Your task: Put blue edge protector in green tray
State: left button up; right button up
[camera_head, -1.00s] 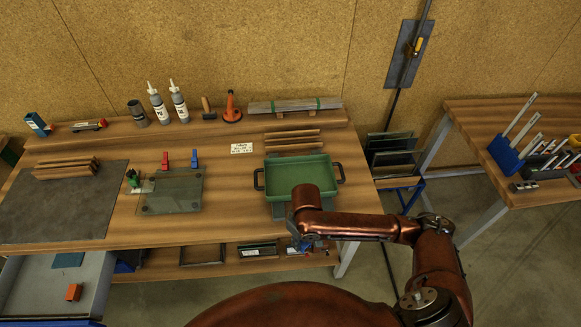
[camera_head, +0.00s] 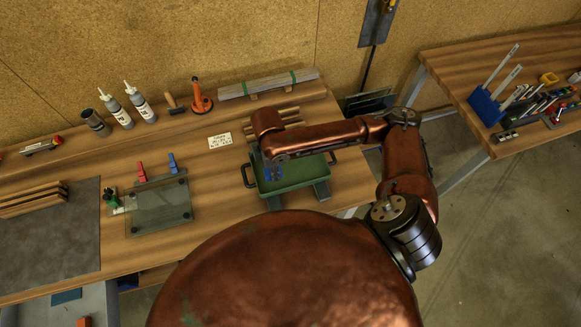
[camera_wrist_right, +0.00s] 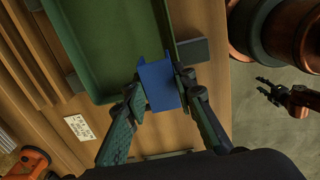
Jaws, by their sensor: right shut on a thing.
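The green tray (camera_head: 305,176) lies on the workbench with a dark handle at each end. My right gripper (camera_wrist_right: 160,88) is shut on the blue edge protector (camera_wrist_right: 158,84), a small blue channel-shaped piece. In the head view the blue edge protector (camera_head: 272,173) shows below my right wrist, at the left end of the tray. In the right wrist view it overlaps the rim of the tray (camera_wrist_right: 95,40); I cannot tell its height above it. My left gripper (camera_wrist_right: 268,92) shows small at the right of the wrist view, apparently open and empty, away from the bench.
Wooden strips (camera_head: 285,115) lie behind the tray and a white label card (camera_head: 220,141) lies to its left. A glass pane (camera_head: 160,205) with red and blue clamps lies further left. Bottles (camera_head: 140,104) and an orange tool (camera_head: 201,97) stand at the back.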

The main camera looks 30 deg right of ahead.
aim_at(291, 174)
jog(key=d+f, duration=0.1)
jog(key=w+d+f, duration=0.1)
jog(key=d+f, duration=0.1)
jog(key=w+d+f, duration=0.1)
jog(key=d, duration=0.1)
jog(key=shift+d+f, duration=0.2)
jog(key=shift+f, duration=0.15)
jog(key=shift+s+d+f, duration=0.2)
jog(key=shift+d+f, duration=0.25)
jog(key=shift+f, duration=0.05)
jog(key=shift+s+d+f, duration=0.15)
jog(key=shift+d+f, duration=0.45)
jog(key=shift+f, duration=0.05)
jog(key=f, duration=0.3)
jog(key=shift+w+d+p, duration=0.15)
jog(key=shift+d+p, duration=0.1)
jog(key=shift+p, duration=0.1)
jog(key=shift+f, duration=0.35)
pick_arm(q)
jog(key=shift+s+r, duration=0.2)
jog(key=shift+r, duration=0.2)
pick_arm(e)
jog(key=shift+f, duration=0.1)
pick_arm(q)
jog(key=shift+w, duration=0.1)
pick_arm(e)
jog(key=shift+f, duration=0.1)
